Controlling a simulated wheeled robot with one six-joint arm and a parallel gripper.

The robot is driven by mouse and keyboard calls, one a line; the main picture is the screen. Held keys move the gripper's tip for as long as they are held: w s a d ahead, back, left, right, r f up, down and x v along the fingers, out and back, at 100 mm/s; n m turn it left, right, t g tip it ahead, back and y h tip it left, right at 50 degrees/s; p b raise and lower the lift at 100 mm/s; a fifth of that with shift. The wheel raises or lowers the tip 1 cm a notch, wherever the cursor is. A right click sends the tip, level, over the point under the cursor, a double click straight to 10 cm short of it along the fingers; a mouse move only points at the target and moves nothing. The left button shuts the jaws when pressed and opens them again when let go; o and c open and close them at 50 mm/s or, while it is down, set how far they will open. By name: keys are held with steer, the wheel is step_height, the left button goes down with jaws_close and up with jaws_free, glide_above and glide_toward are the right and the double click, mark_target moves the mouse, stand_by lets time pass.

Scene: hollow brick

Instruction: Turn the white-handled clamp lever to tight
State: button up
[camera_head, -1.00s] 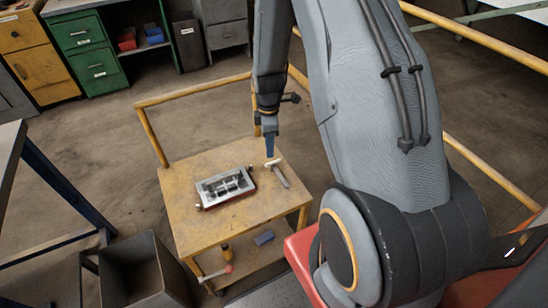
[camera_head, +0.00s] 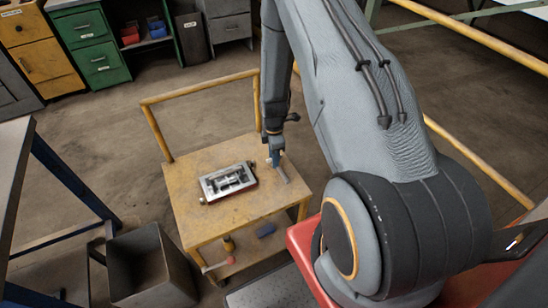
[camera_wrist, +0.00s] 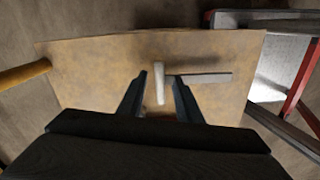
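The clamp lever lies on top of the wooden cart (camera_head: 222,206), near its right edge. Its white handle (camera_wrist: 159,88) stands crosswise to a grey bar (camera_wrist: 205,78) in the wrist view. The grey bar also shows in the head view (camera_head: 281,174), where my gripper hides most of the handle. My gripper (camera_wrist: 159,75) is open, with one finger on each side of the white handle. A gap shows between the handle and each finger. In the head view my gripper (camera_head: 275,159) points down at the handle end. Exact height above the cart is unclear.
A metal fixture (camera_head: 228,180) lies left of the lever on the cart. The cart has a yellow rail (camera_head: 205,89) behind. A grey bin (camera_head: 150,265) stands at the front left. Bare cart top surrounds the lever in the wrist view.

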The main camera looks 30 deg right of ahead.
steer(key=shift+f, duration=0.2)
jaws_close()
steer(key=shift+m, duration=0.3)
steer(key=m+b, duration=0.2)
steer(key=m, duration=0.1)
steer(key=shift+m, duration=0.3)
steer(key=m+b, duration=0.1)
steer(key=m, duration=0.3)
steer(key=shift+m, duration=0.3)
steer(key=m+b, duration=0.1)
steer(key=m, duration=0.3)
steer(key=shift+b, duration=0.4)
steer(key=m+b, duration=0.1)
steer(key=m, duration=0.4)
